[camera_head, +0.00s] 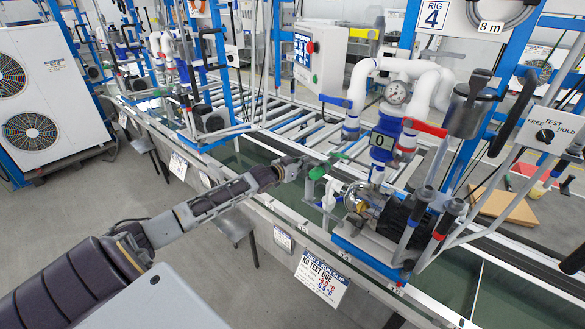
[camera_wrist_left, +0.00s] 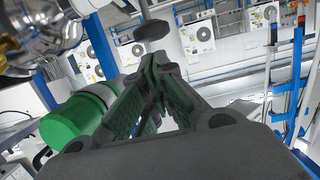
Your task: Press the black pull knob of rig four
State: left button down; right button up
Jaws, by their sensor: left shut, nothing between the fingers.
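My left gripper (camera_head: 303,163) reaches in from the left to the front of rig four, close to a green handle (camera_head: 318,173). It is shut and empty; its fingertips (camera_wrist_left: 152,62) meet in the left wrist view. A black disc-shaped knob (camera_wrist_left: 152,31) shows just beyond the fingertips there, apart from them in the picture; it looks like the black pull knob. I cannot tell the depth of the gap. In the head view I cannot make this knob out beside the gripper. The rig 4 sign (camera_head: 432,16) is at the top. My right gripper is not in view.
A green cylinder (camera_wrist_left: 70,125) is close on the left of the gripper in the wrist view. White pipes (camera_head: 430,80), a gauge (camera_head: 397,92) and a red lever (camera_head: 425,128) stand behind. Open floor (camera_head: 200,270) lies in front.

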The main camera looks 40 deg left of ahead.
pick_arm(q)
jog(key=v, duration=0.6)
dwell(0.7)
jog(key=shift+b, duration=0.3)
dwell(1.2)
